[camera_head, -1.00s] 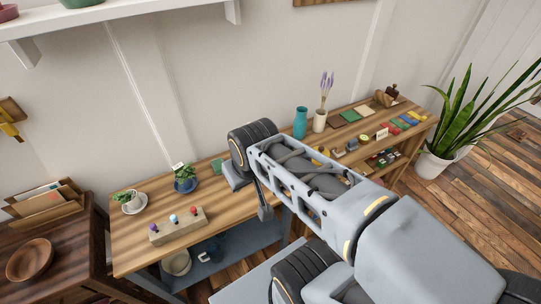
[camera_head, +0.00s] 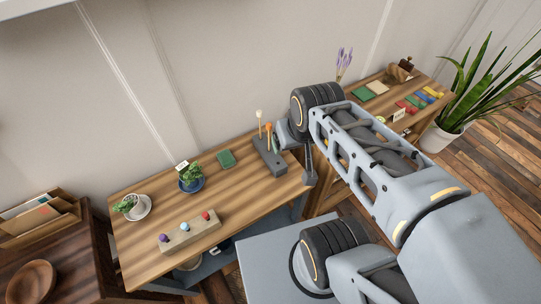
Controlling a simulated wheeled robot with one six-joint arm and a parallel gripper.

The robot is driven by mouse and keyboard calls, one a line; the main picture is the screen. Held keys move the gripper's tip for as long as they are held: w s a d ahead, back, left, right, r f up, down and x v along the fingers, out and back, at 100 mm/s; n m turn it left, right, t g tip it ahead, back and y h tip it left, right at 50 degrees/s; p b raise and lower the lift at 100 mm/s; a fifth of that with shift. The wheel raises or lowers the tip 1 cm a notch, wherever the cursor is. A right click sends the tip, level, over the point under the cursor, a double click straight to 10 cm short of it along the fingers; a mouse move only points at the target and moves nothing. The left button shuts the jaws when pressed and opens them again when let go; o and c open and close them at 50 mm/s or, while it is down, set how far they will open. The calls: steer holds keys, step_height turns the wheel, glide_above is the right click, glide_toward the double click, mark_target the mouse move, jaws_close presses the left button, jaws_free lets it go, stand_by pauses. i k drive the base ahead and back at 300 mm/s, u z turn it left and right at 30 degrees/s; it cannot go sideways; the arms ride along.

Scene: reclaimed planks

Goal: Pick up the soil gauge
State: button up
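No thing in view can be surely told as the soil gauge. A pale wooden block (camera_head: 190,234) near the bench's front holds three small pieces with purple (camera_head: 164,238), blue (camera_head: 185,226) and red (camera_head: 206,215) heads. A dark grey block (camera_head: 268,158) at the bench's back right has thin upright pieces with pale and orange tops. My arm reaches in from the right and partly covers that end. A dark end part of it (camera_head: 310,172) hangs by the bench's right end, apart from the pale block. Its fingers cannot be made out.
A dark cabinet with a wooden bowl (camera_head: 32,281) is at left. The bench's middle is clear.

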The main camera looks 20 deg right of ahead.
mark_target(184, 167)
steer(key=k, duration=1.25)
steer(key=u, duration=0.95)
steer(key=i, duration=1.3)
steer(key=z, duration=0.1)
